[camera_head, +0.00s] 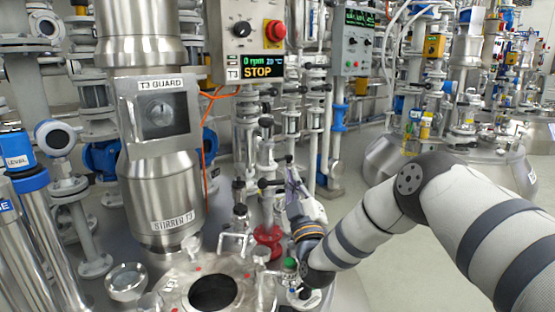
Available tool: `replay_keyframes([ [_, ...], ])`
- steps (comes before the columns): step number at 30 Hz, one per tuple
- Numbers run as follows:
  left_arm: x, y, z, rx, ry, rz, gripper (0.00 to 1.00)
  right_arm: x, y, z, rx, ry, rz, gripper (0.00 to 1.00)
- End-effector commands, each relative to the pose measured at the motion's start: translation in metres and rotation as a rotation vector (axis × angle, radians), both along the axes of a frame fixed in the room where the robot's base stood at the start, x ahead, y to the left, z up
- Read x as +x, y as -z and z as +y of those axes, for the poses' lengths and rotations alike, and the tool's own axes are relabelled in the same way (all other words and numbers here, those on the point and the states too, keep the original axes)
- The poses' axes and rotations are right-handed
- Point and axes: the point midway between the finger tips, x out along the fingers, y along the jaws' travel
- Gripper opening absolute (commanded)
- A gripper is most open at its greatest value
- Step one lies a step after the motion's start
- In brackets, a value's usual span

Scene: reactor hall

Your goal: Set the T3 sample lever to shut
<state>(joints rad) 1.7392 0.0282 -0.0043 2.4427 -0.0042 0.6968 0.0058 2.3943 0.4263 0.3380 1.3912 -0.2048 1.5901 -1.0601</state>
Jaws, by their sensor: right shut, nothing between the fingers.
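The T3 vessel top fills the lower left of the head view, with the stirrer column marked STIRRER T3 (172,226) and the T3 GUARD housing (160,115). Just right of it a narrow vertical pipe carries a black lever-like handle (268,183), standing out roughly level. I cannot read a label on it or tell for certain that it is the sample lever. My right gripper (291,172) is shut and empty, close beside this handle's right end. Whether they touch cannot be told. My left gripper is not in view.
The open round manhole (213,292) with its clamps lies at the front. A red flanged fitting (268,240) stands below the handle, left of my right wrist. The T3 control box (245,40) reads STOP above. Pipes crowd the back; the floor at right is clear.

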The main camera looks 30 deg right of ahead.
Motion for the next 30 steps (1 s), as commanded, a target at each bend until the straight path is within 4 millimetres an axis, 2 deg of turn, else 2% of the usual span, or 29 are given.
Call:
replay_keyframes([
  [20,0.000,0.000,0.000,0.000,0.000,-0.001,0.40,-0.001,0.004,0.001,-0.001,0.001,0.003,0.00],
  [23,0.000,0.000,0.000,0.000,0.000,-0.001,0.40,-0.011,0.010,0.005,-0.001,-0.001,0.006,0.00],
  [25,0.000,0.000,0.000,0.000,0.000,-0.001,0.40,-0.026,0.018,0.009,-0.001,-0.001,0.009,0.00],
  [30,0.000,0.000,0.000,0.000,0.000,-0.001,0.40,-0.079,0.017,0.026,0.000,-0.002,0.008,0.00],
])
